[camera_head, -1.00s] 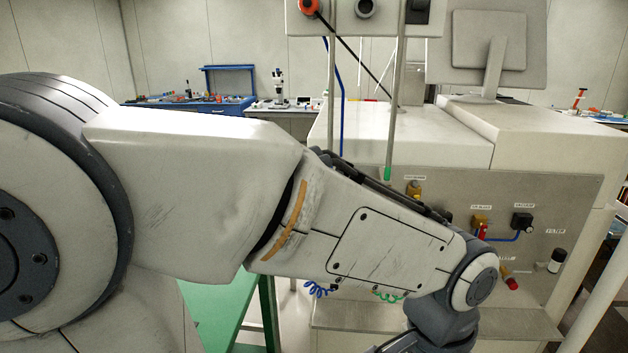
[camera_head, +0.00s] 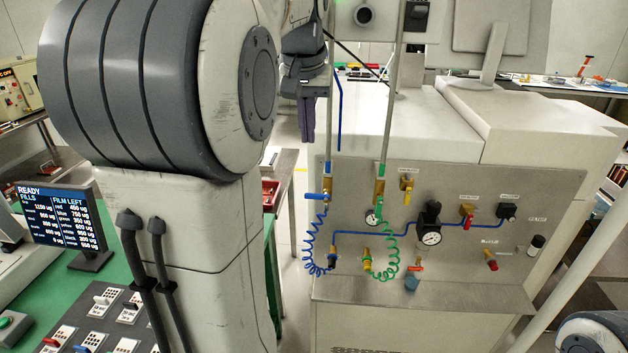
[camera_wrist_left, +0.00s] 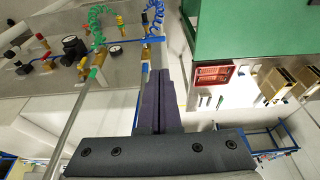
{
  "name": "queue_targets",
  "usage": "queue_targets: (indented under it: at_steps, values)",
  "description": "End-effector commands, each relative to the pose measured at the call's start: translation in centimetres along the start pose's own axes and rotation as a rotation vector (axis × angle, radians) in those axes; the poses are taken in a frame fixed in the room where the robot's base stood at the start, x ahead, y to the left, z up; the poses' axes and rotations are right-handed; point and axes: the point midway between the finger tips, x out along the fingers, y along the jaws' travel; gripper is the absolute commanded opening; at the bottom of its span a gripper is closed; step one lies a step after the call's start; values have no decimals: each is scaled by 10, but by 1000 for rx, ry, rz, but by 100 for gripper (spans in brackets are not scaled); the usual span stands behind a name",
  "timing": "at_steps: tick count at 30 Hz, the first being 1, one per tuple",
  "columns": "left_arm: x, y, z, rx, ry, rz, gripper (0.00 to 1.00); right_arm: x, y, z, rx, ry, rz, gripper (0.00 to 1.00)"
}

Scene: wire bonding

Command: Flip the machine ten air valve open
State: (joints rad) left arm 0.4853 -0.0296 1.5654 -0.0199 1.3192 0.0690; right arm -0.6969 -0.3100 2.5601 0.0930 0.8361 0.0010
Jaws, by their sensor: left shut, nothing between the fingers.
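The machine (camera_head: 470,268) has a grey front panel with several valves. A blue-handled valve (camera_head: 317,196) with a blue coiled hose is at the panel's left, a green-handled one (camera_head: 379,187) beside it, then a yellow-handled one (camera_head: 406,186). A red-handled valve (camera_head: 467,209) sits further right. The labels are too small to read, so I cannot tell which is the air valve. My left gripper (camera_head: 307,138) is shut and empty, pointing down above and left of the blue-handled valve, apart from the panel. Its fingers (camera_wrist_left: 160,72) also show in the left wrist view. My right gripper is out of view.
Two upright pipes (camera_head: 392,100) rise in front of the machine. A pressure gauge (camera_head: 431,238) and a red knob (camera_head: 491,265) stick out of the panel. A green bench with a display (camera_head: 60,215) stands at left. The floor gap left of the machine is open.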

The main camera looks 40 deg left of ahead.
Motion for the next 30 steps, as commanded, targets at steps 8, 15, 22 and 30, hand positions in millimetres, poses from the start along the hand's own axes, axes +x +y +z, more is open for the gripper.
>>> queue_targets:
  at_steps: [8, 15, 22, 30]
  values:
    - [19, 0, 1, 2, -4, 0, 0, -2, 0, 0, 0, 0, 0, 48]
    - [68, 1, 1, 2, -6, 0, 0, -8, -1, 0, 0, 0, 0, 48]
    - [112, 1, 4, 2, -5, 0, 0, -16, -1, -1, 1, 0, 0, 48]
    - [137, 1, 11, 2, -1, 1, 0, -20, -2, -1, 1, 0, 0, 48]
